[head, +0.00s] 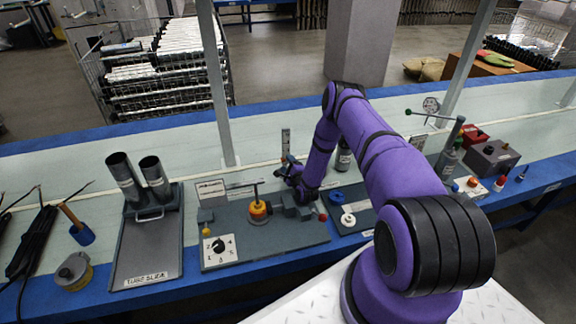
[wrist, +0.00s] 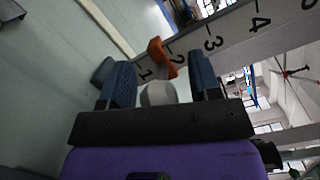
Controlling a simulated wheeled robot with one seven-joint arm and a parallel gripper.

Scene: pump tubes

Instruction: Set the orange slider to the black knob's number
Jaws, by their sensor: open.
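The orange slider (wrist: 157,48) sits on a pale upright scale (wrist: 232,32) in the wrist view, between marks 1 and 2. My gripper (wrist: 160,78) is open, with one blue-padded finger on each side of the slider's line. A pale grey rounded piece (wrist: 158,93) lies between the fingers; I cannot tell whether it belongs to the slider. In the head view my gripper (head: 288,167) is at the scale (head: 286,141), and the slider is hidden. The black knob (head: 217,246) is on a white numbered dial (head: 220,249) at the panel's front left; its exact reading is too small to tell.
More fixtures, including a grey box (head: 493,158), are at the right.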

